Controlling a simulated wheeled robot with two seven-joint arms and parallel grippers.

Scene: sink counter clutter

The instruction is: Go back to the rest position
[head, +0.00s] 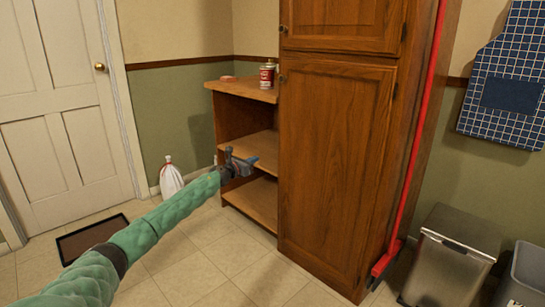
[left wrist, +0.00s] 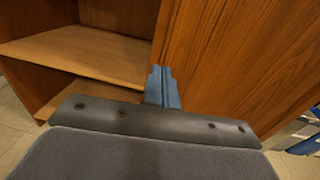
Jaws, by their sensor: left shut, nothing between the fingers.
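My left arm reaches in from the lower left of the head view, in a green padded sleeve. My left gripper (head: 248,163) is in front of the open shelf unit (head: 239,88), at about the height of its middle shelf. In the left wrist view the left gripper (left wrist: 162,75) has its blue fingers together with nothing between them. The shelves show to its left there, and the wooden cabinet door (left wrist: 240,50) fills the right side. I cannot tell whether the fingertips touch the wood. My right gripper is not in view.
A tall wooden cabinet (head: 333,170) stands right of the shelves. A red-handled broom (head: 412,140) leans on its side. A steel bin (head: 455,258) is at right. A can (head: 267,76) stands on the top shelf.

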